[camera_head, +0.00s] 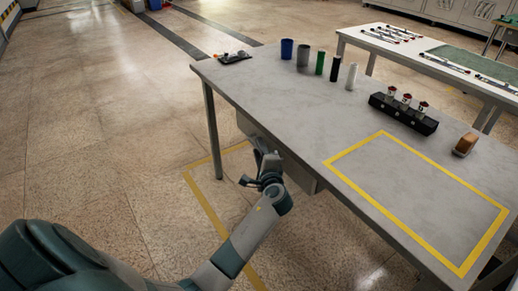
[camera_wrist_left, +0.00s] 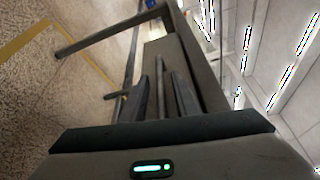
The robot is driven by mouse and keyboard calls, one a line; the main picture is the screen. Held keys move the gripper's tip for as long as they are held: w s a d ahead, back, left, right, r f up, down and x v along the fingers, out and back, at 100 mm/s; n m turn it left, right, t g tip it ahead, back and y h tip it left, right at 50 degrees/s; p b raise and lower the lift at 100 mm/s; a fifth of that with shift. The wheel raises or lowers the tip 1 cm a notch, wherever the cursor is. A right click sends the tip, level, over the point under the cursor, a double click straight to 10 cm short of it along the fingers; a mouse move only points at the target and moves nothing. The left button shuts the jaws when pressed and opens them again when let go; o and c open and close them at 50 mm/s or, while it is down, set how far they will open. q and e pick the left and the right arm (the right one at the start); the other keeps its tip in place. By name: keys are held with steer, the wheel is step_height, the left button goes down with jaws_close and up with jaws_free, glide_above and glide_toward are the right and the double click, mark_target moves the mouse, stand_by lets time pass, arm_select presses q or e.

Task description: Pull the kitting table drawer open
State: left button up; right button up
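The kitting table (camera_head: 290,95) has a grey top and stands at the right in the head view. Its grey drawer (camera_head: 302,174) hangs under the near long edge and looks shut or nearly so. My left gripper (camera_head: 262,158) is at the drawer front, below the table edge. In the left wrist view, the gripper's two fingers (camera_wrist_left: 162,98) stand apart on either side of a slim bar, the drawer handle (camera_wrist_left: 160,78), in front of the drawer face (camera_wrist_left: 160,50). Contact with the bar cannot be made out. My right gripper is not in view.
On the table stand several cylinders (camera_head: 303,56), a black block with red-topped pieces (camera_head: 403,114), a brown-topped block (camera_head: 465,144) and a dark tray (camera_head: 234,57). A table leg (camera_head: 212,130) is left of the drawer. The floor left of the table is clear.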

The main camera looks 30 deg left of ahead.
arm_select(q)
steer(key=shift+w+a, duration=0.2)
jaws_close()
steer(key=shift+s, duration=0.1)
